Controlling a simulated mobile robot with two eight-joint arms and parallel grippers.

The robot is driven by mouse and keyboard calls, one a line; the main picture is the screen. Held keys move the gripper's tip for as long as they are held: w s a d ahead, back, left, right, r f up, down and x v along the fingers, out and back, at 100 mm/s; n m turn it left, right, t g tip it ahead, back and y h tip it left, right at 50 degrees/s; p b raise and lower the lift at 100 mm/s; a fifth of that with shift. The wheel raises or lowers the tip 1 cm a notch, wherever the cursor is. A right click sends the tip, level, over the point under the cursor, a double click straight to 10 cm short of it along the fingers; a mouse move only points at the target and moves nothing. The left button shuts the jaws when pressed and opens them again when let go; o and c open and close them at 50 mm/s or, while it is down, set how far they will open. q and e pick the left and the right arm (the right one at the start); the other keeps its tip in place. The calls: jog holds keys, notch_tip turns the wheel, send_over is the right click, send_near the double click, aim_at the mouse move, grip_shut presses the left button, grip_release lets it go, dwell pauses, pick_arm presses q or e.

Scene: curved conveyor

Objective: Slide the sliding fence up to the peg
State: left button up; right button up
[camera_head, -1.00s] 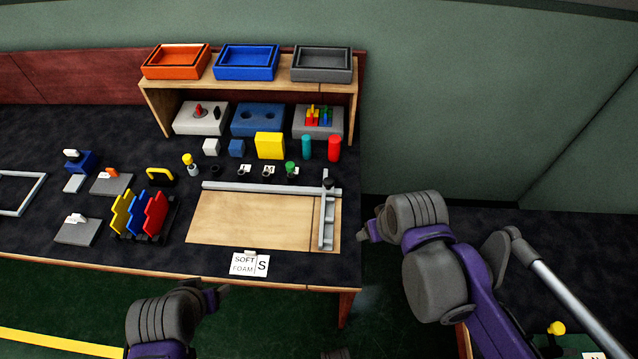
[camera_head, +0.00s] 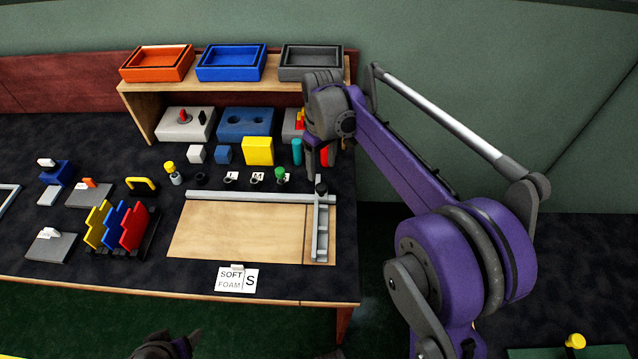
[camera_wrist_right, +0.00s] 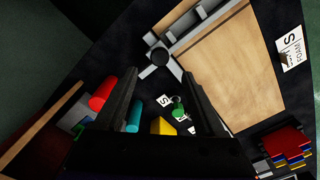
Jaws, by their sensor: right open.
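A light wooden board (camera_head: 240,230) has a grey rail (camera_head: 250,197) along its far edge. The grey sliding fence (camera_head: 320,235) stands across its right end, with a black round knob (camera_head: 321,187) at its far end. The fence also shows in the right wrist view (camera_wrist_right: 200,30). I cannot clearly make out a separate peg. My right gripper (camera_head: 321,172) points down, open and empty, above the table just beyond the knob. In the right wrist view the knob (camera_wrist_right: 160,56) appears just past the fingertips. My left gripper (camera_head: 165,347) is partly cut off at the bottom edge; its jaws are unclear.
A teal cylinder (camera_head: 297,152) and a red cylinder (camera_head: 326,156) stand close behind the right gripper. A yellow block (camera_head: 258,151) and small holders are to the left. A shelf with trays (camera_head: 230,62) rises behind. A SOFT FOAM card (camera_head: 237,279) lies in front.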

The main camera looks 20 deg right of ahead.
aim_at(322, 187)
notch_tip(322, 187, down, 8)
jog(key=shift+r+b, duration=0.15)
jog(key=shift+b, duration=0.25)
grip_shut()
dwell(1.2)
